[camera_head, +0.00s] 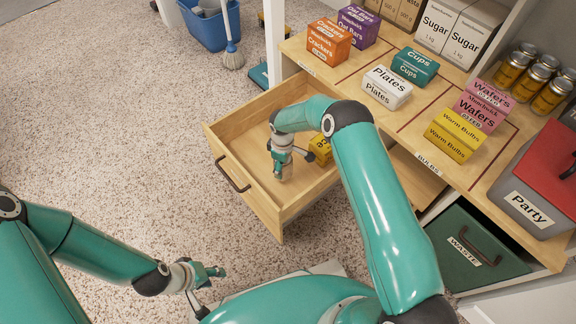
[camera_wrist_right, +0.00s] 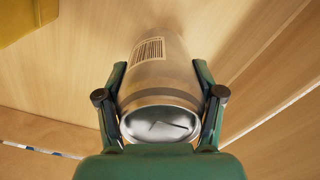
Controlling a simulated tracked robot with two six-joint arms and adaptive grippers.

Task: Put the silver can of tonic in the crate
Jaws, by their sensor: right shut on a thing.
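There the can is hard to make out against the gripper. My left gripper (camera_head: 212,272) hangs over the speckled floor, away from the drawer; its finger opening is too small to judge. I can make out no crate in either view.
A yellow box (camera_head: 321,149) lies in the drawer beside my right arm; it also shows in the right wrist view (camera_wrist_right: 22,18). The countertop holds boxes, jars (camera_head: 510,70) and a red-lidded Party box (camera_head: 540,185). A green Waste bin (camera_head: 470,250) sits below.

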